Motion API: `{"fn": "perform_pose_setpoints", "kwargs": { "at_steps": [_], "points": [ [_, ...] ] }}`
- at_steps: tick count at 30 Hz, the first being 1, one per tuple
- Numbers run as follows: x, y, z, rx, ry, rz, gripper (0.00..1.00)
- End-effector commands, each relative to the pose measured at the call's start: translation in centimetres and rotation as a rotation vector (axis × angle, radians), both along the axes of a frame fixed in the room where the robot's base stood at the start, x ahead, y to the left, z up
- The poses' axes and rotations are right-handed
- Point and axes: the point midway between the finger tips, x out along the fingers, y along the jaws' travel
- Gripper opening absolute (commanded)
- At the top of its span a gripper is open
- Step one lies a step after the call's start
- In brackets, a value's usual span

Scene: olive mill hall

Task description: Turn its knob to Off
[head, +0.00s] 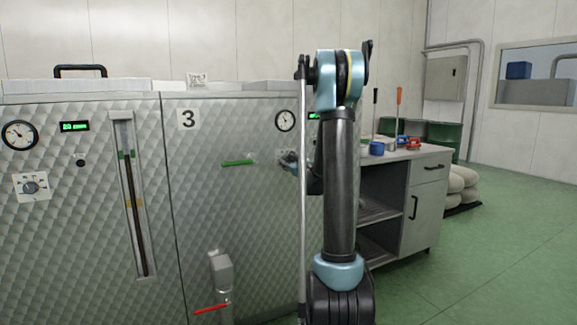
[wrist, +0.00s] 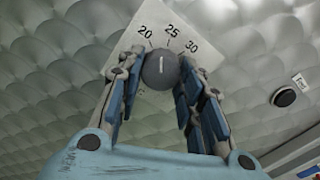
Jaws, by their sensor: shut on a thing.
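The dark round knob (wrist: 160,72) sits on a white dial plate (wrist: 150,28) marked 20, 25 and 30 in the wrist view. Its white pointer line points roughly up the picture, between the 20 and 25 marks. My gripper (wrist: 158,85) is shut on the knob, with a finger on each side. The fingers cover the lower plate, and no Off mark can be read. In the head view my gripper (head: 290,162) is at the front of the machine panel numbered 3 (head: 188,119), partly hidden by my arm; the knob is hidden there.
A similar knob (head: 30,187) is on the left neighbouring panel. A gauge (head: 285,121) is above my gripper, and a green bar (head: 238,162) is left of it. A valve with a red handle (head: 211,309) stands low in front. A workbench (head: 427,170) is right; green floor lies open beyond.

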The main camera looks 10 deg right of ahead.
Motion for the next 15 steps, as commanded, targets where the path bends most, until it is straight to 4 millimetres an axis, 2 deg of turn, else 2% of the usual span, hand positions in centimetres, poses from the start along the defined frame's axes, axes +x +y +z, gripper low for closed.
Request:
{"fn": "perform_pose_setpoints", "kwargs": {
  "at_steps": [15],
  "points": [
    [-0.03,0.03,0.02,-0.467,-0.152,0.003,0.10]
  ]
}}
